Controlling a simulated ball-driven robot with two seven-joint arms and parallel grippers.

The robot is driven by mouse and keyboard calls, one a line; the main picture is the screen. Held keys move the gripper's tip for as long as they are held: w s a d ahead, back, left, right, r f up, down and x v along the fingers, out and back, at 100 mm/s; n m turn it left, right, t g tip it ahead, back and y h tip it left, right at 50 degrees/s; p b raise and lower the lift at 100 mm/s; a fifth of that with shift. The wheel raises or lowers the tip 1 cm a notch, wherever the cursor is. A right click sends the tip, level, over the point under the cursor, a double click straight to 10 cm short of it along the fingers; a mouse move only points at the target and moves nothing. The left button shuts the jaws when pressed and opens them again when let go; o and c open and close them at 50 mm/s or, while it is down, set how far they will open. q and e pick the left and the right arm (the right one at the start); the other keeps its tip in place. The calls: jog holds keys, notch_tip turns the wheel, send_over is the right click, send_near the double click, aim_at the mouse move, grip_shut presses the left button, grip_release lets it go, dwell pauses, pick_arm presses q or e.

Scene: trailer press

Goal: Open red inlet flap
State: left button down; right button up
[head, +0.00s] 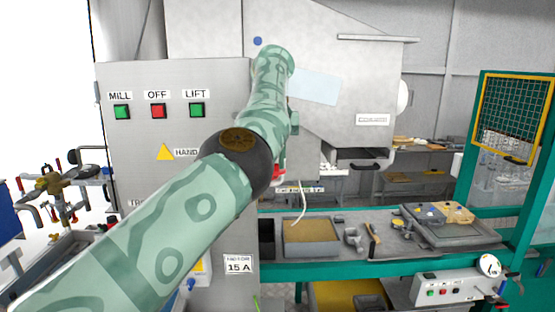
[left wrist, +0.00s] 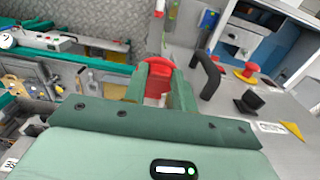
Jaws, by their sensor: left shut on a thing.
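My left arm crosses the head view and reaches the grey machine housing. My left gripper shows in the left wrist view (left wrist: 158,82), with its green fingers shut on a red part (left wrist: 157,68). This red part looks like the red flap or its handle; the fingers hide much of it. A bit of red also shows below my arm in the head view (head: 278,173). How far the flap stands open cannot be told. My right gripper is in neither view.
A grey control panel (head: 228,85) with green and red buttons stands at left. A black handle (left wrist: 206,75) and a red knob (left wrist: 247,70) lie close right of the gripper in the wrist view. A teal-framed bench (head: 340,265) holds trays and small parts.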

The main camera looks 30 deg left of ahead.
pick_arm(q)
jog(key=shift+f, duration=0.1)
dwell(0.4)
jog(key=c, duration=1.1)
grip_release()
jog(key=shift+w, duration=0.1)
